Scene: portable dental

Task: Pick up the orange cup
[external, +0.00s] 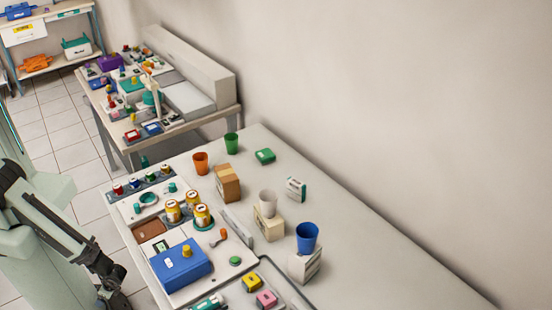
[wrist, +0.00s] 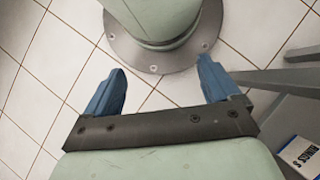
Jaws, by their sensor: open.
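The orange cup (external: 201,163) stands upright at the far part of the near table in the external view. It is left of a brown box and a green cup (external: 231,144). My gripper (external: 110,290) is low at the left edge of the table, far from the orange cup. In the wrist view my gripper (wrist: 160,88) has its two blue fingers wide apart with nothing between them. The wrist view looks down at the floor tiles and my base; the orange cup is not in it.
A brown box (external: 227,182), a white cup (external: 267,203) on a box and a blue cup (external: 307,237) on a white box stand along the table. Gold-lidded jars (external: 202,217) and a blue case (external: 180,266) fill the left side. The right side (external: 380,275) is clear.

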